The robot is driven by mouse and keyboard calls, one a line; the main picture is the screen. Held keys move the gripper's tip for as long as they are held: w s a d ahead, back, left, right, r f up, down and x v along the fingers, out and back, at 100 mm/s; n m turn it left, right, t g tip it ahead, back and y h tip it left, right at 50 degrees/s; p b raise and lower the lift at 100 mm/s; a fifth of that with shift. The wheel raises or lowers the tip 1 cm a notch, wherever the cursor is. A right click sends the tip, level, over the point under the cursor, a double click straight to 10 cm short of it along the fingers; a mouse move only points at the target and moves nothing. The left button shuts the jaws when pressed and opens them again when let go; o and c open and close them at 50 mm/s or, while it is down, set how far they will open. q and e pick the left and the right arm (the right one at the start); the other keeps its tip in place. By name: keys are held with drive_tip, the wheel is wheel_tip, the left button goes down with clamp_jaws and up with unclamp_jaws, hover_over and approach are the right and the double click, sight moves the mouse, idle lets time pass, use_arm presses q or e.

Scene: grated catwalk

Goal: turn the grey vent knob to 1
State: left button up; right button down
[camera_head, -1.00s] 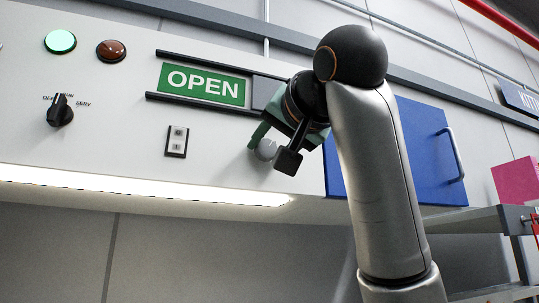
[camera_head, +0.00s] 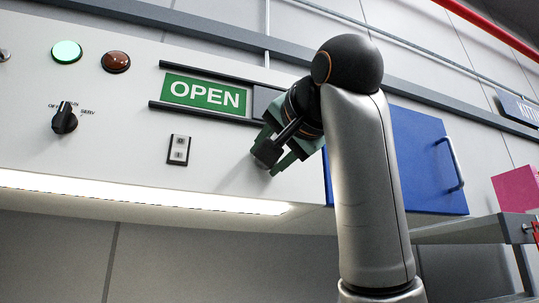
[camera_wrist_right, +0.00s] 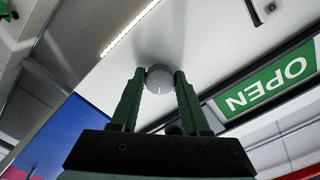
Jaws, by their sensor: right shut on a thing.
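The grey vent knob (camera_wrist_right: 159,79) is a small round knob on the pale panel, seen in the right wrist view. It sits between the two green fingers of my right gripper (camera_wrist_right: 158,75), which is shut on it. A short mark shows on the knob's face; I cannot make out any numbers around it. In the head view my right gripper (camera_head: 272,158) is against the panel below the right end of the OPEN sign, and it hides the knob. My left gripper is not in view.
The panel also bears the green OPEN sign (camera_head: 204,94), a black selector knob (camera_head: 65,119), a rocker switch (camera_head: 179,150), a lit green lamp (camera_head: 67,51) and a red lamp (camera_head: 116,61). A blue door (camera_head: 418,160) is to the right, near a pink box (camera_head: 516,187).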

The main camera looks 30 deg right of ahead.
drive_tip(key=shift+c, duration=2)
unclamp_jaws()
drive_tip(key=shift+s, duration=0.1)
drive_tip(key=b+v, duration=0.4)
drive_tip(key=v, duration=0.8)
drive_tip(key=shift+s+b, duration=0.2)
drive_tip(key=shift+b, duration=0.2)
